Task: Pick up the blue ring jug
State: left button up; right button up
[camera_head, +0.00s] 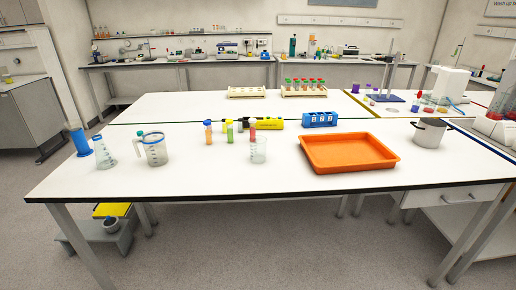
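The jug with a blue ring around its rim (154,150) stands upright on the white table, left of the middle. It is clear, with measuring marks and a handle on its left side. A clear conical flask (103,153) with a blue band stands to its left, apart from it. Nothing hides the jug. Neither of my grippers shows in the head view.
The table in front of the jug is clear.

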aim_at(154, 144)
jog(key=k, duration=1.3)
jog(key=u, duration=0.7)
jog(key=i, duration=1.3)
jog(key=z, duration=0.55)
jog(key=i, duration=0.65)
jog(key=z, duration=0.65)
